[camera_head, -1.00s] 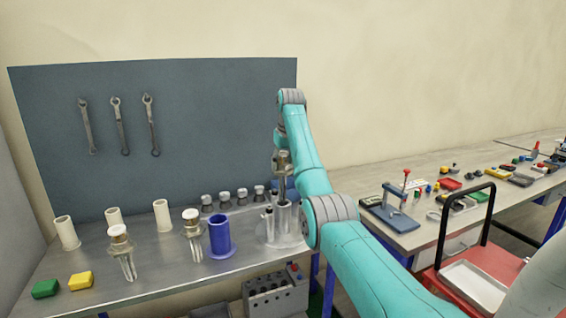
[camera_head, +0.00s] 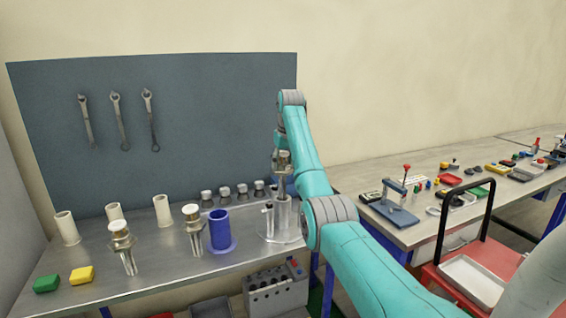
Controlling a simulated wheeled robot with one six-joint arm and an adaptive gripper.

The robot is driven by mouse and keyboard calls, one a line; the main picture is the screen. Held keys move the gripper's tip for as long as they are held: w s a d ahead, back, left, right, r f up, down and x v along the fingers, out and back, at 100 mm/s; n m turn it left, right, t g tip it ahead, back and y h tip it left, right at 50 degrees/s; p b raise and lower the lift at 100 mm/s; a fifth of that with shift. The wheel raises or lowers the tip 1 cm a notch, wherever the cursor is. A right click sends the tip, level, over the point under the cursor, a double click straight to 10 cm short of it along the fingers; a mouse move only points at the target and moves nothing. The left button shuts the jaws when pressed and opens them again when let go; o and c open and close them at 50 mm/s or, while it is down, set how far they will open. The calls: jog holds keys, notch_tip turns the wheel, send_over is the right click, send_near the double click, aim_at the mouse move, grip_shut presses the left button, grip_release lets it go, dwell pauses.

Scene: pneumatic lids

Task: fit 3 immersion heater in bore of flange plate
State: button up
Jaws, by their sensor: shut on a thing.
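Two immersion heaters stand on the bench with metal heads and prongs down, one at the left (camera_head: 123,245) and one nearer the middle (camera_head: 193,228). My gripper (camera_head: 283,163) is above the metal round-based fitting (camera_head: 282,222) at the bench's right end, which appears to be the flange plate. My gripper is shut on what appears to be a third immersion heater, upright over or in this fitting. Its lower part and the bore are too small and hidden to tell how far it sits in. Small dark-topped rods show at the fitting's left side.
A blue flanged tube (camera_head: 220,232) stands left of the fitting. White tubes (camera_head: 162,211) and several small metal caps (camera_head: 241,192) stand behind. A red cart (camera_head: 455,273) stands right of my arm.

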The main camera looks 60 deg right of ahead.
aim_at(285, 172)
jog(key=shift+s+a+f+x, duration=0.1)
jog(key=shift+s+a+x, duration=0.2)
jog(key=shift+x, duration=1.35)
jog(key=shift+s+a+f+x, duration=0.1)
jog(key=shift+s+x, duration=0.3)
jog(key=shift+x, duration=1.2)
jog(key=shift+s+a+f+x, duration=0.1)
jog(key=shift+s+a+x, duration=0.15)
jog(key=shift+x, duration=1.4)
dwell(0.7)
jog(key=o, duration=1.2)
jog(key=shift+f, duration=0.1)
jog(key=shift+v, duration=3.5)
jog(key=shift+s+d, duration=0.1)
